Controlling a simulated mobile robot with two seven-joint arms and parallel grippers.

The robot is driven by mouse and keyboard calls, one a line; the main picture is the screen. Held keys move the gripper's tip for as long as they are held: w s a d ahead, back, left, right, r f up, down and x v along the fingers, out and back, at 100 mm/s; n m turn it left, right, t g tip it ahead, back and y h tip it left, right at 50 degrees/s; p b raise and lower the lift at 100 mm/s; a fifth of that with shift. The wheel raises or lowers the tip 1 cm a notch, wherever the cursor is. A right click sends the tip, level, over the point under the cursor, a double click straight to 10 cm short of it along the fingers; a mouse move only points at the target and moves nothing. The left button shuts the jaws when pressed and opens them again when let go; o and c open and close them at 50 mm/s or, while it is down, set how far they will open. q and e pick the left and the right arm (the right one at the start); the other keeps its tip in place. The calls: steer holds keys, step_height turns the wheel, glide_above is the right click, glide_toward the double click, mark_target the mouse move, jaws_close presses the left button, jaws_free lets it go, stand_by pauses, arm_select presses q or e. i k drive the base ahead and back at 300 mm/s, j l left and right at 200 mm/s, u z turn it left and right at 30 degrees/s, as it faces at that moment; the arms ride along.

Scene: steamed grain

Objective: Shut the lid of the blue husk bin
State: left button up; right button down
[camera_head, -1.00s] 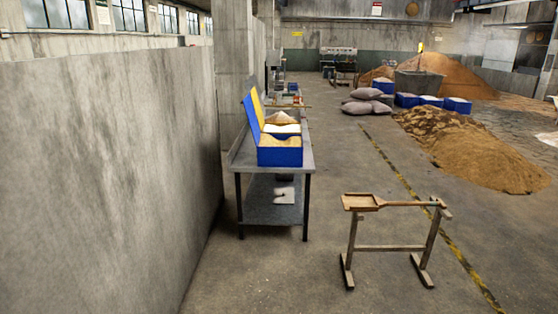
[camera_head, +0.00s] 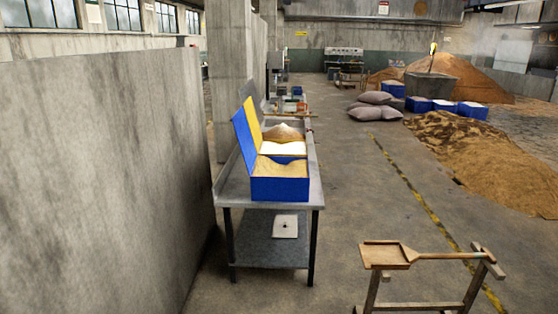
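The blue husk bin (camera_head: 281,190) stands on a grey metal table (camera_head: 228,192) against the left wall. Its lid (camera_head: 247,142), blue outside and yellow inside, stands open, tilted up along the bin's left side. Light brown grain or husk (camera_head: 279,167) fills the near part. A white section (camera_head: 283,149) and a heaped brown mound (camera_head: 283,132) show behind it; I cannot tell whether these are in the same bin. Neither of my grippers is in view.
A wooden stand (camera_head: 470,288) with a wooden shovel (camera_head: 392,255) across it is close at the lower right. Grain piles (camera_head: 490,160), sacks (camera_head: 374,106) and blue boxes (camera_head: 420,104) lie farther right. The concrete floor between table and stand is clear. A concrete wall (camera_head: 100,170) runs along the left.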

mark_target(239, 120)
steer(key=i+u, duration=0.15)
steer(key=i, duration=0.65)
steer(key=i+l+u, duration=0.15)
steer(key=i, duration=0.65)
steer(key=i+z, duration=0.2)
steer(key=i, duration=0.3)
steer(key=i+j+z, duration=0.2)
steer(key=i, duration=0.3)
steer(key=i+j+z, duration=0.2)
steer(key=i, duration=0.3)
steer(key=i+l+z, duration=0.1)
steer(key=z, duration=8.75)
steer(key=l, duration=0.1)
